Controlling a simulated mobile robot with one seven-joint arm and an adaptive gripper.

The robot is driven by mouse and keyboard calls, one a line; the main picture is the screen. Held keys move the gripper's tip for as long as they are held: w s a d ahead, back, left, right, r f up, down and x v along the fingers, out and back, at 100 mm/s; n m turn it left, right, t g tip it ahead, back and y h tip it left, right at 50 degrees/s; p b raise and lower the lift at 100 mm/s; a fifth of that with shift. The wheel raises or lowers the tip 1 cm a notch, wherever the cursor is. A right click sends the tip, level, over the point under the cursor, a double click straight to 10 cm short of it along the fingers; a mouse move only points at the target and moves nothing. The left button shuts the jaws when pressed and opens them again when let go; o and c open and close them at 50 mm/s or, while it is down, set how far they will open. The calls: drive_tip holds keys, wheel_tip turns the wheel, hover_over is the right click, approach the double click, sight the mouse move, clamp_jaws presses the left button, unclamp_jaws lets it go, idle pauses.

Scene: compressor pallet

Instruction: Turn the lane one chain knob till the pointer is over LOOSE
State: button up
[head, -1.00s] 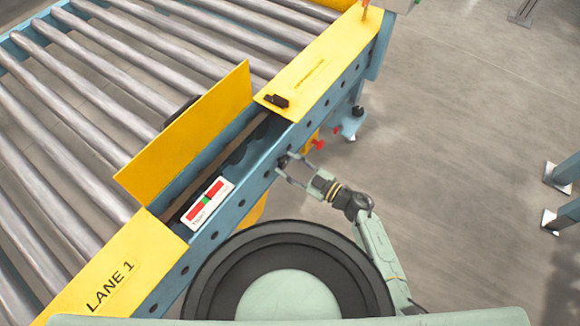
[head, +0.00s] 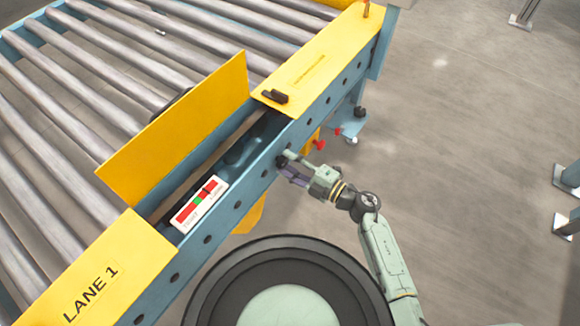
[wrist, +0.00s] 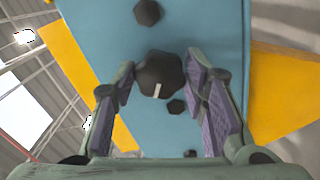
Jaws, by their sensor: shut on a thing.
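The chain knob (wrist: 160,76) is dark and faceted, with a short pale mark on its lower face, and sits on the blue side rail (wrist: 205,40) in the wrist view. My gripper (wrist: 161,84) has one finger on each side of it and is shut on it. In the head view, my gripper (head: 286,168) meets the outer side of the rail, and the knob is mostly hidden there. A white gauge plate (head: 200,204) with red, green and red bands lies in the rail opening. Its small lettering is too small to read.
A raised yellow flap (head: 175,130) stands beside the rollers (head: 60,110).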

drive_tip(key=n+b, duration=0.2)
drive_tip(key=n, duration=0.3)
drive_tip(key=shift+n+b, duration=0.3)
drive_tip(key=shift+n, duration=0.1)
drive_tip(key=shift+r, duration=0.1)
drive_tip(key=o, duration=1.2)
drive_tip(key=shift+c, duration=0.2)
wheel_tip(320, 180, up, 10)
